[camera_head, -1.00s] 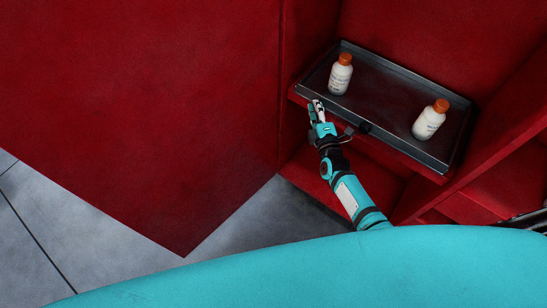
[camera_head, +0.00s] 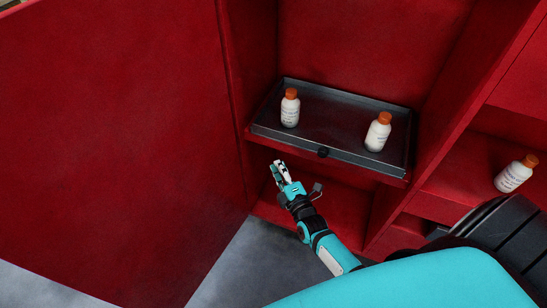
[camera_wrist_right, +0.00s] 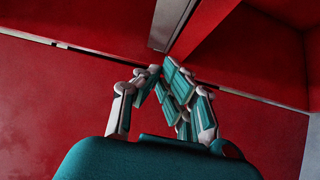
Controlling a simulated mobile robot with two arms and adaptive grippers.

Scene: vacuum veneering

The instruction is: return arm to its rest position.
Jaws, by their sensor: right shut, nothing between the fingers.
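My right gripper (camera_head: 280,172) is shut and empty in the head view. It is in front of and below the front edge of a dark metal tray (camera_head: 335,105), apart from it. In the right wrist view its fingertips (camera_wrist_right: 160,75) come together with nothing between them. My right arm reaches up from the lower middle of the head view. My left gripper does not show in either view.
Two white bottles with orange caps stand on the tray, one at left (camera_head: 290,108) and one at right (camera_head: 378,132). Another bottle (camera_head: 514,175) stands on a shelf at right. A big red panel (camera_head: 110,140) fills the left. Grey floor (camera_head: 240,265) shows below.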

